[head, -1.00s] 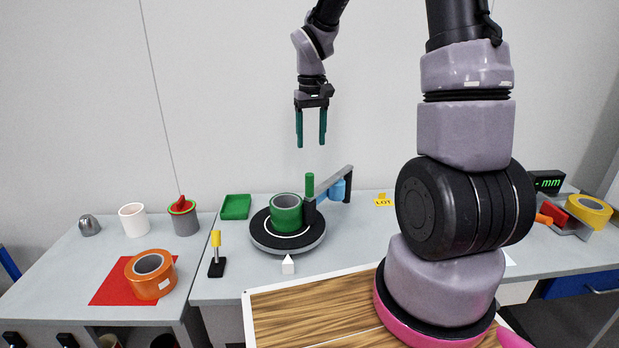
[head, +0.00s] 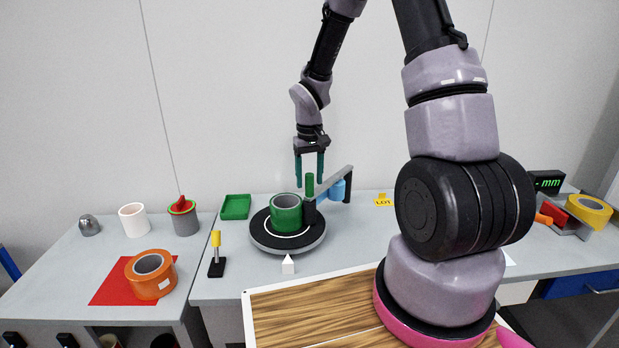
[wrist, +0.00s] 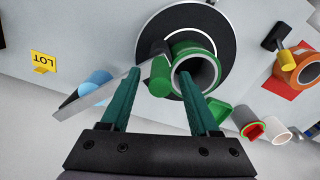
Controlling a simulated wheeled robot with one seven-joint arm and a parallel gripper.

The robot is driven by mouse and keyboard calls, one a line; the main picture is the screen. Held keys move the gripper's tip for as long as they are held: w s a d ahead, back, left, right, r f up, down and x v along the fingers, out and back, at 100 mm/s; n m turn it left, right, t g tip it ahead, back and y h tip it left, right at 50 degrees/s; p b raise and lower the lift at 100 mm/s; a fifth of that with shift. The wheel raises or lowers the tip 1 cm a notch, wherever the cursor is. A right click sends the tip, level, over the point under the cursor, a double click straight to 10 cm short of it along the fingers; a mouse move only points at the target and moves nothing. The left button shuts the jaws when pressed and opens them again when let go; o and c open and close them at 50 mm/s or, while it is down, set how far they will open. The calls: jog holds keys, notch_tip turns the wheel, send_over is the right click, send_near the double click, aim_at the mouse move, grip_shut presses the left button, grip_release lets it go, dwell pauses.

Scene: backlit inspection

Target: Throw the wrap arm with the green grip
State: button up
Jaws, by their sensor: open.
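The wrap arm (head: 335,182) is a grey bar with an upright green grip (head: 309,187) at its left end and a dark post at its right. The grip and bar (wrist: 95,95) also show in the wrist view. A green roll (head: 286,214) stands on a round black turntable (head: 262,240), just left of the grip. My gripper (head: 309,182) is open and points down at the grip. In the head view its fingertips overlap the grip's upper part, one each side. In the wrist view the grip (wrist: 160,78) appears between the fingertips, with no clear contact.
A blue cylinder (head: 338,190) is beside the bar. A green tray (head: 235,207) lies behind the turntable. A yellow-topped lever (head: 216,252) and a white marker (head: 288,265) stand in front. An orange roll (head: 150,277) sits on a red sheet at left.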

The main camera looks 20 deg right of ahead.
grip_shut()
dwell(1.4)
jog(key=shift+d, duration=0.1)
